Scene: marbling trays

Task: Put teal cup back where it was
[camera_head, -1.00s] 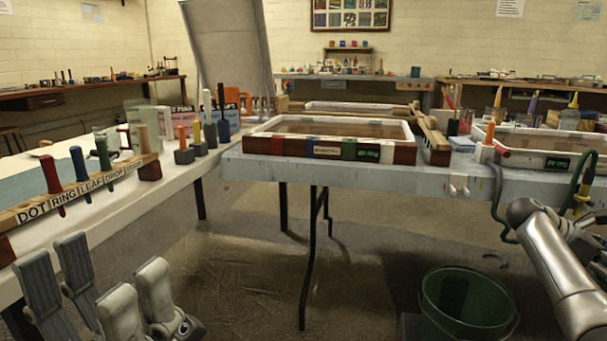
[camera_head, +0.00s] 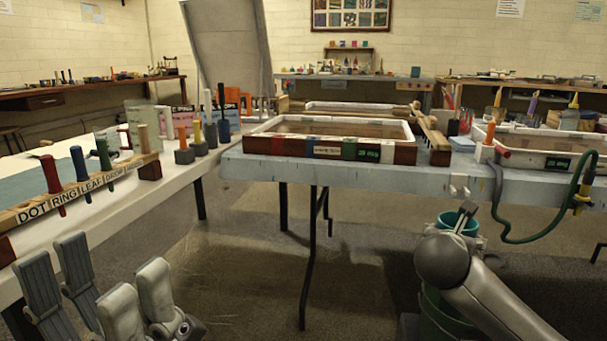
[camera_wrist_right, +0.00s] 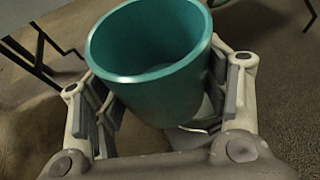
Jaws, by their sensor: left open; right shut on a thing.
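The teal cup (camera_head: 447,219) is in the head view, in front of the blue table's front edge and above the green bucket, partly hidden by my right arm. In the right wrist view, the teal cup (camera_wrist_right: 148,75) fills the middle, its open mouth towards the camera; it looks empty inside. My right gripper (camera_wrist_right: 168,88) is shut on it, with fingers on both sides of its wall. My left gripper (camera_head: 112,268) is open and empty at the lower left, in front of the white table. I cannot tell which spot the cup came from.
The blue table (camera_head: 240,167) carries framed trays (camera_head: 405,152). A labelled tool rack (camera_head: 80,195) with coloured handles stands on the white table (camera_head: 170,180). The green bucket (camera_head: 432,318) is on the floor below my right arm. A green hose (camera_head: 535,237) hangs at right.

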